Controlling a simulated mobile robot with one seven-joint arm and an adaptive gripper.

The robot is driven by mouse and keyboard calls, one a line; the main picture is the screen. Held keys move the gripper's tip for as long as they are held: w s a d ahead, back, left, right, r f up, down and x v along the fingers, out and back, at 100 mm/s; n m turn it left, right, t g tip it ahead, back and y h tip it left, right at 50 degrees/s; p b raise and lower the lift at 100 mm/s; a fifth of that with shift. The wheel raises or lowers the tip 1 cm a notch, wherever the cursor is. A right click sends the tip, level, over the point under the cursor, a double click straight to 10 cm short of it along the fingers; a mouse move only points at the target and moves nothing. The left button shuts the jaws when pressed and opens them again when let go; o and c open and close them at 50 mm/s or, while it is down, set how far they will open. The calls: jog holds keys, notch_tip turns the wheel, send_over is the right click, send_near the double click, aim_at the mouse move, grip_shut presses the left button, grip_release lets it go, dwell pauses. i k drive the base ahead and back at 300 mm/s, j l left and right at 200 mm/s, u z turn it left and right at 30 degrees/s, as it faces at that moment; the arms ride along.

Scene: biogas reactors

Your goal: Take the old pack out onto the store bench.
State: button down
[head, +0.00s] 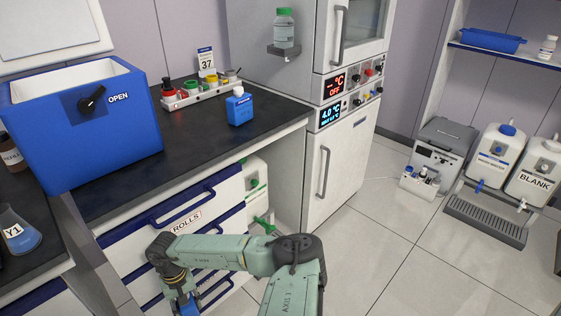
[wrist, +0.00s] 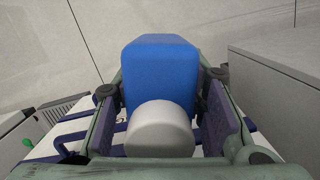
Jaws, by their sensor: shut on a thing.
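My gripper (wrist: 165,95) is shut on a blue pack (wrist: 160,70) with a white round cap, one finger on each side of it. In the head view my gripper (head: 181,296) hangs low in front of the drawers, and a bit of the blue pack (head: 188,308) shows at the bottom edge. A second blue pack (head: 239,109) with a white cap and a label stands upright on the dark bench (head: 205,140). The pictures do not show which one is older.
A rack of coloured-cap bottles (head: 200,93) stands at the bench's back, by a card reading 37. Drawers (head: 175,218) with blue handles lie below, close to my arm. A tall cabinet (head: 335,165) stands right of the bench. The tiled floor (head: 370,250) is clear.

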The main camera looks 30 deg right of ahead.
aim_at(240, 106)
jog(key=l+z, duration=0.1)
jog(key=z, duration=0.4)
jog(key=i+l+z, duration=0.1)
jog(key=z, duration=0.35)
jog(key=i+z, duration=0.1)
jog(key=z, duration=0.4)
jog(key=i+l+z, duration=0.1)
jog(key=z, duration=0.85)
jog(key=i+z, duration=0.2)
jog(key=i, duration=0.35)
jog(key=u, duration=0.45)
jog(key=i+l+u, duration=0.1)
jog(key=u, duration=0.4)
jog(key=i+u, duration=0.1)
jog(key=u, duration=0.35)
jog(key=l+u, duration=0.15)
jog(key=u, duration=0.3)
jog(key=l+u, duration=0.1)
jog(key=u, duration=0.4)
jog(key=i, duration=0.05)
